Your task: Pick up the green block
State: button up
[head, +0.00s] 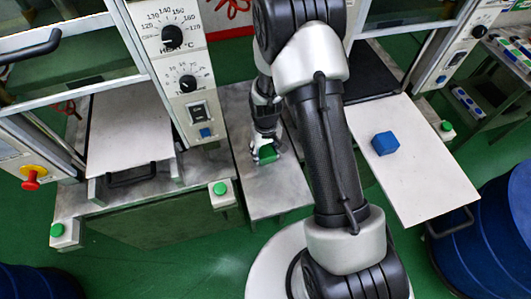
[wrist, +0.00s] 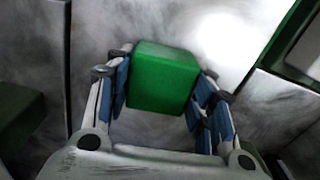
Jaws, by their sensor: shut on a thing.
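The green block (wrist: 163,80) sits between the blue-padded fingers of my gripper (wrist: 162,95) in the wrist view. The fingers are shut on its left and right sides. In the head view the green block (head: 267,153) shows at the tip of my gripper (head: 265,145), over the grey metal table in the middle. Part of the block is hidden there by the fingers. I cannot tell whether it touches the table surface.
A blue block (head: 385,143) lies on the white plate (head: 425,175) at the right. Machines with dials (head: 172,38) stand behind on both sides. Green buttons (head: 220,188) stand at the left machine's front corners. Blue drums (head: 490,235) stand at the lower right.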

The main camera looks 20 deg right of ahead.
grip_shut()
dwell(0.3)
